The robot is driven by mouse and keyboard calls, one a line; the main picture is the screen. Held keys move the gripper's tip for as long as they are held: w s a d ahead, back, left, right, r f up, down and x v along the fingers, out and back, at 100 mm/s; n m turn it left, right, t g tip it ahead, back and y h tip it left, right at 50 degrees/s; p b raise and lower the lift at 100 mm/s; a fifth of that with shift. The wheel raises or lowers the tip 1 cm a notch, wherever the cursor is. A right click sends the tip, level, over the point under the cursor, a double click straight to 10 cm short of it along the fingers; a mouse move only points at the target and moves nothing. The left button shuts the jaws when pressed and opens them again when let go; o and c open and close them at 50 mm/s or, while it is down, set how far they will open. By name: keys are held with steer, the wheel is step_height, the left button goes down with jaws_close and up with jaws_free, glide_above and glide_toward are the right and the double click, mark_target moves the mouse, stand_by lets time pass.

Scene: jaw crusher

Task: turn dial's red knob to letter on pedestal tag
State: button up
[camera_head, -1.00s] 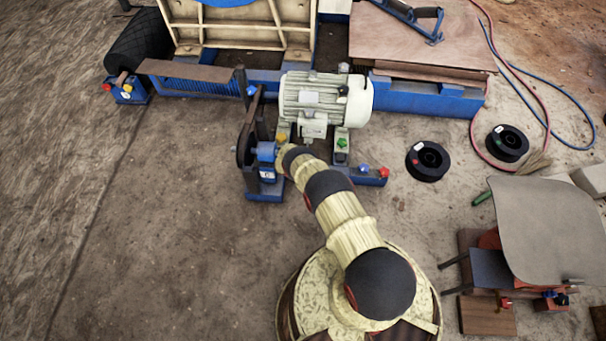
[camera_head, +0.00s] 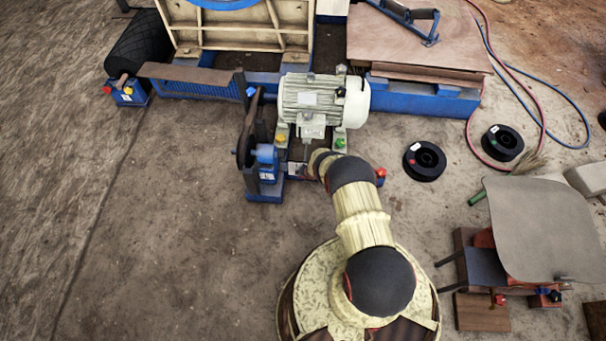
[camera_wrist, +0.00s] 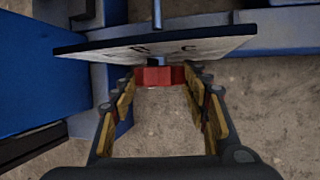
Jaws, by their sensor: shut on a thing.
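The dial is a thin pale plate (camera_wrist: 200,46) with dark letters, seen edge-on in the wrist view. A letter like C shows on its right part; the others are too slanted to read surely. The red knob (camera_wrist: 160,76) stands out from the plate toward me. My gripper (camera_wrist: 160,84) is shut on the knob, with one finger on each side. In the head view my arm hides the gripper and knob. A small white tag (camera_head: 267,176) shows on a blue pedestal left of my arm; its letter is too small to read.
A pale motor (camera_head: 320,100) stands just beyond my arm, with a dark wheel (camera_head: 243,148) at its left. Two black spools (camera_head: 424,161) lie to the right. A bench with a grey sheet (camera_head: 540,225) is at the lower right. The floor at left is clear.

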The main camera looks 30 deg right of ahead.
steer(key=y+b, duration=0.1)
steer(key=t+y, duration=0.1)
steer(key=t+b, duration=0.1)
steer(key=shift+s+d+f+m+y+b, duration=0.25)
steer(key=shift+d+f+m+y+b, duration=0.05)
steer(key=shift+d+f+m+y, duration=0.1)
steer(key=shift+m+t+y+b, duration=0.3)
steer(key=shift+t+y+b, duration=0.1)
steer(key=shift+t+y, duration=0.6)
steer(key=shift+d+r+y, duration=0.1)
steer(key=shift+y, duration=0.2)
steer(key=o, duration=1.2)
steer(key=shift+c, duration=0.2)
steer(key=shift+s, duration=0.1)
steer(key=v, duration=1.1)
steer(key=shift+s, duration=0.4)
steer(key=shift+d+r, duration=0.1)
steer(key=shift+r, duration=0.05)
